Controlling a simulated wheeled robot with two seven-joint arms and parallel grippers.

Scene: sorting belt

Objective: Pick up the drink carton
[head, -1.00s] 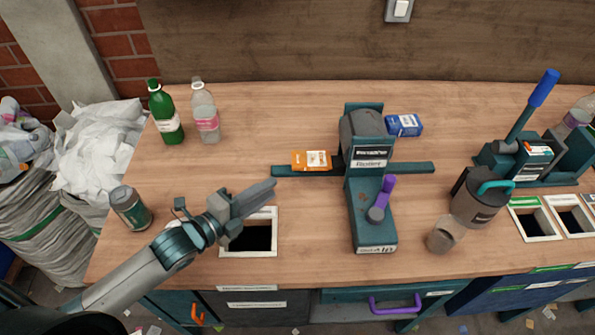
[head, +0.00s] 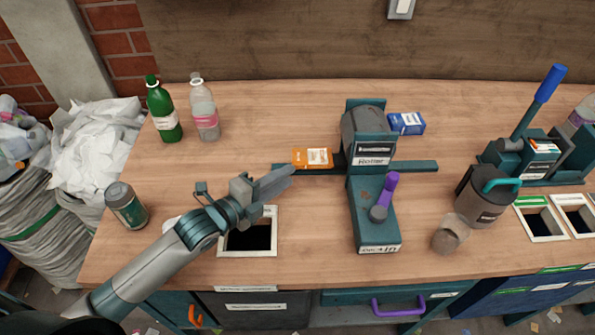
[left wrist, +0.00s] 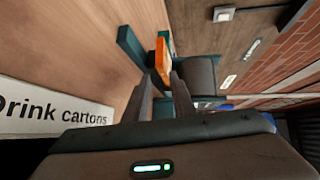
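An orange drink carton (head: 313,158) lies on the left part of the teal flat bar of the roller press. It also shows in the left wrist view (left wrist: 163,62), beyond and between the two fingertips. A blue carton (head: 407,123) lies behind the press, to its right. My left gripper (head: 280,180) is just short of the orange carton, at its lower left, and apart from it. In the left wrist view its fingers (left wrist: 162,95) stand apart with nothing between them. My right gripper is not in view.
The roller press (head: 372,205) with a purple-handled lever stands mid-table. A square hole with a white frame (head: 248,254) lies below my left gripper. A green bottle (head: 166,118), a clear bottle (head: 205,115) and a can (head: 127,207) stand at left. A dark jug (head: 482,200) stands at right.

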